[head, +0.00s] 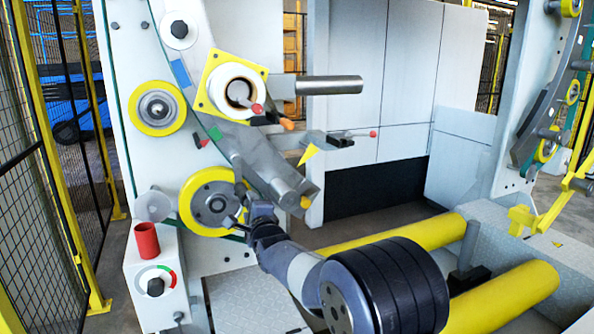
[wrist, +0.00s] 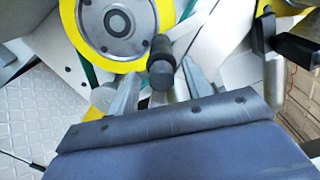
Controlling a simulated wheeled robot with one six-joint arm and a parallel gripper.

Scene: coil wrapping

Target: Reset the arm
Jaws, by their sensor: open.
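My gripper (head: 238,211) is at the end of my arm, in front of the lower yellow-rimmed wheel (head: 211,201) on the white machine. In the wrist view my gripper (wrist: 160,76) shows two grey fingers spread apart, with the broad dark palm below them. A dark rounded knob (wrist: 161,57) appears between the fingers, and neither finger visibly closes on it. The yellow-rimmed wheel (wrist: 85,27) is just beyond, at the upper left of the wrist view. Whether the fingers touch the knob cannot be told.
A red cylinder (head: 147,240) stands on a control box (head: 152,300) at lower left. The swung machine arm (head: 250,150) is just above my gripper. Yellow rollers (head: 510,296) lie at lower right. A mesh fence (head: 40,200) stands at left.

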